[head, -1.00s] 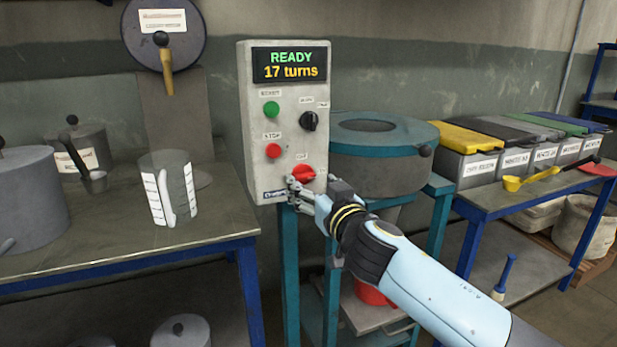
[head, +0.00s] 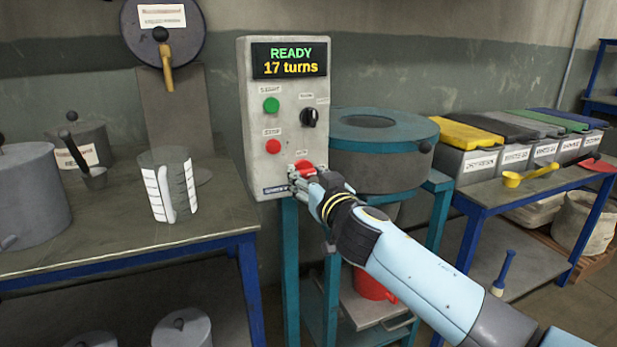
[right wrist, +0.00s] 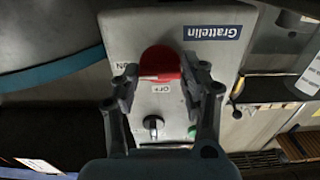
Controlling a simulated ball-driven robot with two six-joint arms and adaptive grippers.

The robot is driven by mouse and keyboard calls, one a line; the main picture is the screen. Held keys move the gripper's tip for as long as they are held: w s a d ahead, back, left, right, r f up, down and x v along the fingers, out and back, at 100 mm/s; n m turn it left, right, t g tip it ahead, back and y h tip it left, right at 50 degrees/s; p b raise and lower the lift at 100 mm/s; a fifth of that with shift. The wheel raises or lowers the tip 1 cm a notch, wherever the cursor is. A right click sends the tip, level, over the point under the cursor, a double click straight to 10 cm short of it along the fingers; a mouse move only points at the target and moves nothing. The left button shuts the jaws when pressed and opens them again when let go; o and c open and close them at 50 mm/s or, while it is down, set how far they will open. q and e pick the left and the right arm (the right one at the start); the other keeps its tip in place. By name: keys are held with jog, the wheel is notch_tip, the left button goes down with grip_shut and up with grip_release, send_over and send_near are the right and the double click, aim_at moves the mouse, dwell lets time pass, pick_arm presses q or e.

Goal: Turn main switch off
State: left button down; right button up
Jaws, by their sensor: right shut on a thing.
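The red main switch (head: 305,167) sits low on the front of the grey control box (head: 256,160). Its screen (head: 290,61) reads "READY" and "17 turns". My right gripper (head: 300,179) is at the switch and covers its lower part in the head view. In the right wrist view, the red knob (right wrist: 160,66) stands between the two fingers of my right gripper (right wrist: 160,76), which is shut on it. The labels "ON" and "OFF" show beside the knob there. My left gripper is not in view.
A green button (head: 271,105), a black selector knob (head: 310,117) and a red stop button (head: 273,146) sit above the switch. A round teal-topped machine (head: 385,165) stands close on the right. A table with a measuring jug (head: 166,185) is on the left.

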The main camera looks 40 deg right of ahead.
jog(key=shift+n, duration=0.4)
jog(key=n, duration=0.3)
jog(key=shift+n+b, duration=0.3)
jog(key=shift+n, duration=0.1)
jog(key=n, duration=0.4)
jog(key=shift+n, duration=0.3)
jog(key=n, duration=0.4)
jog(key=shift+n+p, duration=0.3)
jog(key=n, duration=0.4)
jog(key=shift+f+p, duration=0.1)
jog(key=shift+p, duration=0.25)
jog(key=shift+n, duration=0.3)
jog(key=o, duration=1.2)
jog(key=shift+c, duration=0.2)
jog(key=shift+s, duration=0.1)
